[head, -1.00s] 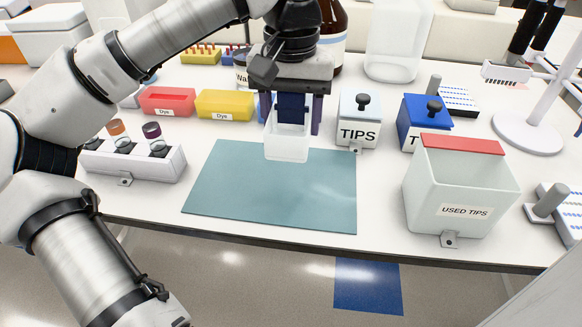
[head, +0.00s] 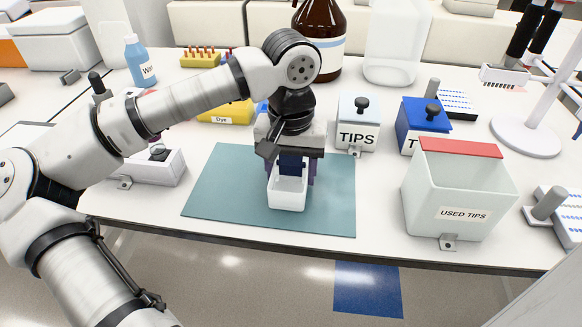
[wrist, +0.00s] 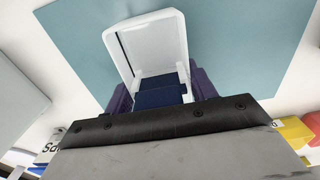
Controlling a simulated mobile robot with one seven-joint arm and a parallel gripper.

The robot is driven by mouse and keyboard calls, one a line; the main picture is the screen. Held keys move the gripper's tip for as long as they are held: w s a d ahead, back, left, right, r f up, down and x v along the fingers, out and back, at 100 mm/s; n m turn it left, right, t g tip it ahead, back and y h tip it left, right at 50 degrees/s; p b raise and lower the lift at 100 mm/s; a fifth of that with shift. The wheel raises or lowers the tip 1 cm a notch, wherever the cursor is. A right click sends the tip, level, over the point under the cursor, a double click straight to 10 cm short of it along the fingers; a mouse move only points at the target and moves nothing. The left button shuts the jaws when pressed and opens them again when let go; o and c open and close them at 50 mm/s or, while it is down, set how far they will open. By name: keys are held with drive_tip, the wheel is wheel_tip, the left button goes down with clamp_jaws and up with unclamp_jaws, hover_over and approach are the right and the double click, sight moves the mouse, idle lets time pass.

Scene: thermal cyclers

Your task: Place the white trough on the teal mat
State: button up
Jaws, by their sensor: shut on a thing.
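The white trough (head: 287,195) is an open white box, seen in the head view over the right part of the teal mat (head: 225,190). My gripper (head: 291,170) is shut on the trough, with purple fingers at its sides and dark blue pieces reaching into its near end. In the wrist view the trough (wrist: 150,42) points away from my gripper (wrist: 160,95), with the teal mat (wrist: 232,50) behind it. I cannot tell whether the trough's underside touches the mat.
A used tips bin (head: 455,190) with a red lid stands right of the mat. A white tips box (head: 358,125) and a blue tips box (head: 425,120) stand behind. A white tube rack (head: 150,170) is at left. The mat's left part is clear.

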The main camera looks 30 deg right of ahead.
drive_tip(key=shift+f, duration=0.2)
drive_tip(key=o, duration=1)
drive_tip(key=shift+r, duration=0.1)
wheel_tip(320, 180, up, 12)
drive_tip(key=shift+r, duration=0.1)
